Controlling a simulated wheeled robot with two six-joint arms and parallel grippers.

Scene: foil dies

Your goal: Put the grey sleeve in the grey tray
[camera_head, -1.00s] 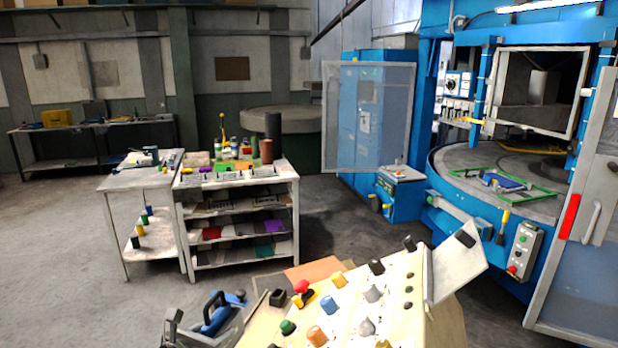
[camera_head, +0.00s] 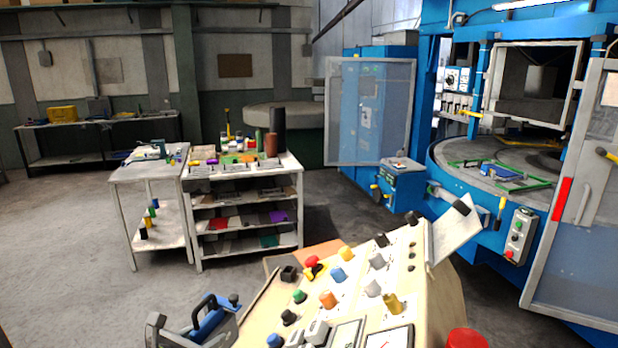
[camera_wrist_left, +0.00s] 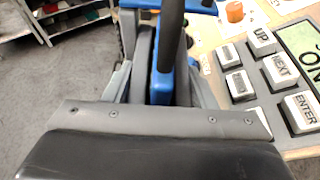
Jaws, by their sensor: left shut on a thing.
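My left gripper (camera_head: 207,322) is low in the head view, beside the left edge of a control desk. It is shut on a blue thing with a dark bar (camera_wrist_left: 160,82), which shows between its grey fingers in the left wrist view. I cannot tell what this thing is. I cannot make out a grey sleeve for sure. Small grey trays (camera_head: 236,166) seem to lie on the far workbench top, too small to tell apart. My right gripper is not in view.
The control desk (camera_head: 262,318) with knobs and keys stands close in front. The workbench (camera_head: 300,166) has shelves and a dark tall cylinder (camera_head: 278,130) on top. A blue machine (camera_head: 478,198) stands at the right. The floor (camera_head: 70,250) at left is free.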

